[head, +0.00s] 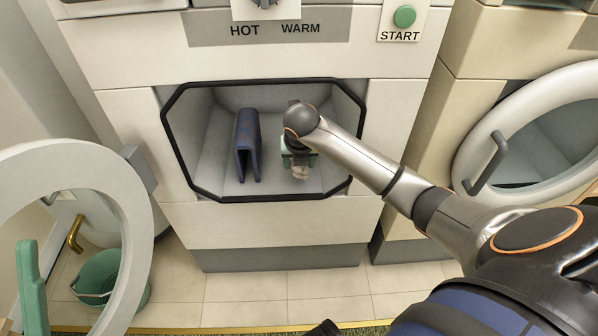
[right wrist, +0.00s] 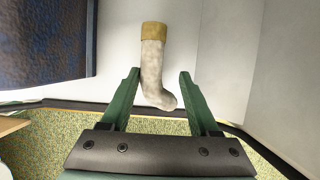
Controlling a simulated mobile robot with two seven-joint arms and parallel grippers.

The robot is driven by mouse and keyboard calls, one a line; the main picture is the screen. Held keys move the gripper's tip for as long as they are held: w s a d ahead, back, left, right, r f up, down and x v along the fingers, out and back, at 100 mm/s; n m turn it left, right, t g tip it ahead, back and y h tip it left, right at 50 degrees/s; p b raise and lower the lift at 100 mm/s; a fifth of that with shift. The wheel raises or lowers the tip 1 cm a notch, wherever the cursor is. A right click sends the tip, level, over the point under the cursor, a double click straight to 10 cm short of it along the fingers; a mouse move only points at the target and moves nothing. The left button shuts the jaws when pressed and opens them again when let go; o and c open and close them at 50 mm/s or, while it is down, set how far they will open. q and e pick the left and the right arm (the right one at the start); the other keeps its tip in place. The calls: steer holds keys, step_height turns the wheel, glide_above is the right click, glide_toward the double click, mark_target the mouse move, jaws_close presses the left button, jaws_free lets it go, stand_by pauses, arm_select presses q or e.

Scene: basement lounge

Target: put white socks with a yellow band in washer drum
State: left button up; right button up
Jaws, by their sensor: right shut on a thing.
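A white sock with a yellow band (right wrist: 153,70) is between the two green fingers of my right gripper (right wrist: 158,85) in the right wrist view. My right gripper (head: 299,160) is shut on the sock inside the mouth of the open washer drum (head: 222,178). In the head view only a small pale part of the sock (head: 300,173) shows below the fingers; my wrist hides the rest. The sock hangs near the drum's right side, and I cannot tell whether it touches the floor of the drum. My left gripper is not in view.
A folded dark blue cloth (head: 247,145) stands in the drum, left of my gripper. The round washer door (head: 135,215) with a green handle (head: 31,287) is open at the left. A green bucket (head: 100,279) stands behind it. Another washer (head: 448,110) is at the right.

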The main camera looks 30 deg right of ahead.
step_height(320, 180, down, 3)
steer(key=shift+f+b, duration=0.2)
steer(key=shift+b, duration=0.5)
steer(key=shift+w+d, duration=0.1)
steer(key=shift+w, duration=0.05)
steer(key=shift+r, duration=0.1)
steer(key=o, duration=1.4)
